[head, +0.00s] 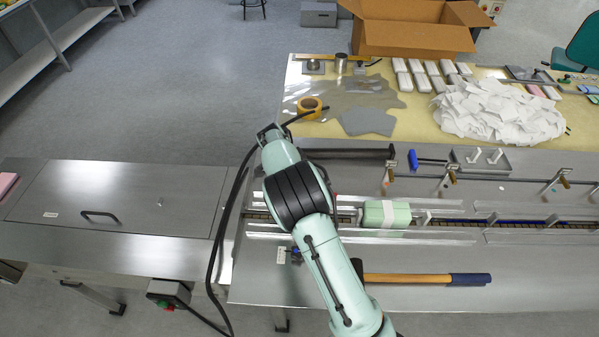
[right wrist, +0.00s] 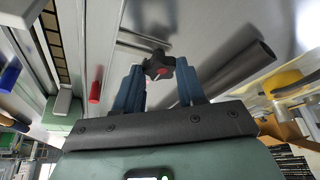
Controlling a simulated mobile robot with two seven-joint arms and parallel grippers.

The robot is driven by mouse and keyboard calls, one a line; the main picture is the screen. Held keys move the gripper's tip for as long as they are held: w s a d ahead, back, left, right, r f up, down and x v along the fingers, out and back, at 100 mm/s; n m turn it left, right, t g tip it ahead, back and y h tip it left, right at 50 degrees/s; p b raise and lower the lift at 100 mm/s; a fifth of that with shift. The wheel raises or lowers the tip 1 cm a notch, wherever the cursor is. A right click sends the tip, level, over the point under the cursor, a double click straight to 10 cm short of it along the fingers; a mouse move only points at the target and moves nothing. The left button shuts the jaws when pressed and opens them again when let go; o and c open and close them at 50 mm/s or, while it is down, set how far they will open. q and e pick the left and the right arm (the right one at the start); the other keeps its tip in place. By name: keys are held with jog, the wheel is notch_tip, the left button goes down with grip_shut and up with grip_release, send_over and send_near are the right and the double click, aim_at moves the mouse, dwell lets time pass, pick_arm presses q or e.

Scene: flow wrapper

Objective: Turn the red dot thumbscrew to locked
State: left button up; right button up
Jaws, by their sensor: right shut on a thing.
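My left gripper is not in view.
A green pack (head: 375,214) lies on the conveyor right of my arm. A long-handled tool (head: 420,279) lies along the front of the machine. Behind are a tape roll (head: 310,104), a paper pile (head: 497,110) and an open carton (head: 415,36). The left steel cover (head: 130,190) is clear.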

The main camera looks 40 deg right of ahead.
dwell(0.4)
jog(key=o, duration=1.1)
jog(key=shift+c, duration=0.2)
jog(key=v, duration=1.3)
jog(key=shift+r+p, duration=0.2)
jog(key=shift+p, duration=0.1)
jog(key=shift+f, duration=0.1)
